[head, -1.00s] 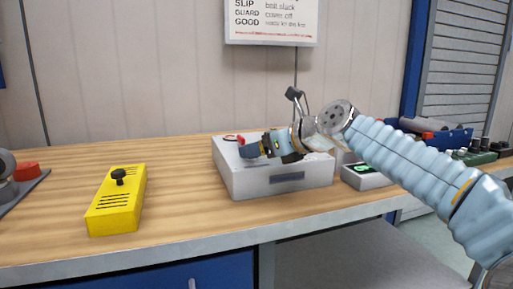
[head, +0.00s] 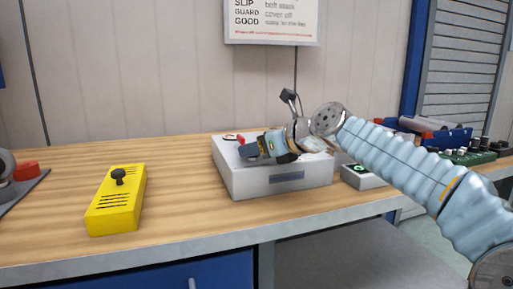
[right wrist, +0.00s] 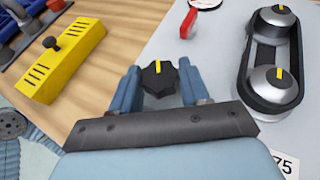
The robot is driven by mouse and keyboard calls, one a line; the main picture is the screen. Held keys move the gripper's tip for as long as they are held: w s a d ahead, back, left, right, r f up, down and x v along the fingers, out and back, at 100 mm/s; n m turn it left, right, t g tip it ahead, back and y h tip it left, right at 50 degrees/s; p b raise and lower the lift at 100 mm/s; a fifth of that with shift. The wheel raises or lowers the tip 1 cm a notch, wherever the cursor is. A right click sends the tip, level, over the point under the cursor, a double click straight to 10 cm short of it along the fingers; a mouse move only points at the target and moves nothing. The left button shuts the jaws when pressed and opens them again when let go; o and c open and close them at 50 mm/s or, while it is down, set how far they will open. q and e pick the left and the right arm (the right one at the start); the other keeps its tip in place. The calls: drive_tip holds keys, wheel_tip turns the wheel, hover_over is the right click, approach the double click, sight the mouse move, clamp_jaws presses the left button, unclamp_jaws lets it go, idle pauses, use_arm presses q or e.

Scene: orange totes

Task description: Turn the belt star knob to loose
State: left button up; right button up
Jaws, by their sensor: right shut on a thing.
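The black star knob (right wrist: 158,78) with a yellow mark sits on the pale grey machine box (head: 275,182). In the right wrist view the mark points roughly toward the top of the picture. My right gripper (right wrist: 160,88) has one finger on each side of the knob and is shut on it. In the head view the right gripper (head: 254,148) is low over the box top and hides the knob. The belt (right wrist: 290,55) runs around two silver pulleys with yellow marks, to the right of the knob. My left gripper is not in view.
A red lever (right wrist: 188,23) stands on the box near the knob. A yellow box (head: 117,205) with a black knob stands left on the wooden bench (head: 180,200). A small grey unit with a green display (head: 362,175) stands right. Bench between the boxes is clear.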

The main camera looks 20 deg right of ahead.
drive_tip(key=shift+d+r+n+g+y+p, duration=0.1)
drive_tip(key=shift+n+g+y+p, duration=0.3)
drive_tip(key=shift+n+y+p, duration=0.15)
drive_tip(key=n+y+p, duration=0.1)
drive_tip(key=n+g+p, duration=0.1)
drive_tip(key=n+g+y+p, duration=0.1)
drive_tip(key=shift+w+d+r+y, duration=0.1)
drive_tip(key=shift+w+d+y, duration=0.05)
drive_tip(key=shift+w+y, duration=0.15)
drive_tip(key=shift+n+g+y+p, duration=0.45)
drive_tip(key=shift+n+g+y, duration=0.1)
drive_tip(key=shift+n+g, duration=0.5)
drive_tip(key=shift+w+f+n+g+y, duration=0.15)
drive_tip(key=shift+n+g+y, duration=0.15)
drive_tip(key=shift+n+g, duration=0.55)
drive_tip(key=shift+w+f+n+g+y, duration=0.1)
drive_tip(key=shift+n+g+y, duration=0.2)
drive_tip(key=shift+n+g, duration=0.55)
drive_tip(key=shift+s+d+g, duration=0.1)
drive_tip(key=shift+g, duration=0.25)
drive_tip(key=o, duration=1)
drive_tip(key=shift+o, duration=0.2)
